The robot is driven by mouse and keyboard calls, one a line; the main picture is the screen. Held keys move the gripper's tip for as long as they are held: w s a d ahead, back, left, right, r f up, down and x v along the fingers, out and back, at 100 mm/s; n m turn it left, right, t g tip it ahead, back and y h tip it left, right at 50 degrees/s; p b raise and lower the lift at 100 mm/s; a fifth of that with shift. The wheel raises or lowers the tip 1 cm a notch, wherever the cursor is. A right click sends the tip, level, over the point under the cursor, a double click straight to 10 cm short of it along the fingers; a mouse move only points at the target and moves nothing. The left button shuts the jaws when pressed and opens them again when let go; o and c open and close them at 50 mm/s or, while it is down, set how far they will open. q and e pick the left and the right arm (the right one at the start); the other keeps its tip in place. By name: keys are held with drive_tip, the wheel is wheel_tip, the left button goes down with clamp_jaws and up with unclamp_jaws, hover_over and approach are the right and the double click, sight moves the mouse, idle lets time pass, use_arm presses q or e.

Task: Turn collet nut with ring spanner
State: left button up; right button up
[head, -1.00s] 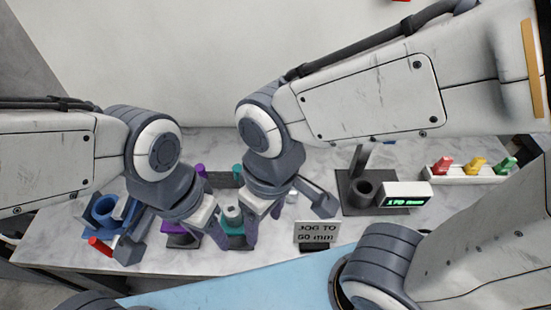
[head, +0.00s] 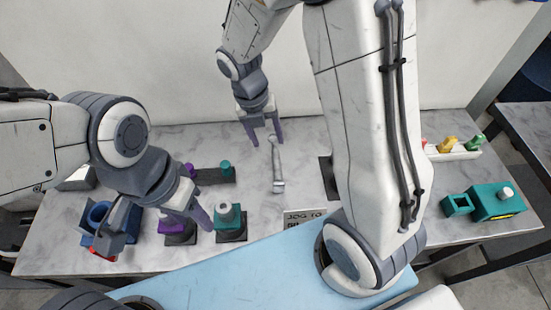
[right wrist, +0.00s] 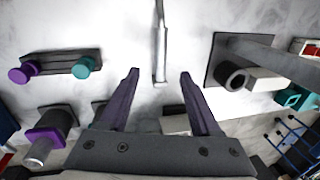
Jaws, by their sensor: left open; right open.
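A long grey metal tool that looks like the spanner (head: 277,165) lies on the table; its ring is not clear. My right gripper (head: 266,141) is open above its far end. In the right wrist view the spanner (right wrist: 161,40) runs up between the spread fingertips (right wrist: 160,72), with no grip seen. A teal unit with a grey cylinder on top (head: 229,218) stands on a dark base. Left of it is a purple unit (head: 174,226), partly covered by my left gripper (head: 199,215), which is open and empty. I cannot tell which part is the collet nut.
A dark rack (head: 212,177) with a purple and a teal knob stands behind the units. A blue holder (head: 98,215) is at left. A sign (head: 303,218) stands at the front. A teal box (head: 497,202) and a pale rack (head: 455,153) are at right. My right arm hides the middle right.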

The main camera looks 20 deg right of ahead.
sight(276, 161)
drive_tip(key=shift+n, duration=0.4)
drive_tip(key=shift+s+d+f+b, duration=0.1)
drive_tip(key=shift+d+f, duration=0.25)
drive_tip(key=shift+f, duration=1.45)
drive_tip(key=shift+s+d+f+b, duration=0.1)
drive_tip(key=shift+d+f, duration=0.25)
drive_tip(key=shift+f, duration=1.4)
drive_tip(key=shift+s+d+f+b, duration=0.1)
drive_tip(key=shift+d+f, duration=0.25)
drive_tip(key=shift+f, duration=1.45)
clamp_jaws()
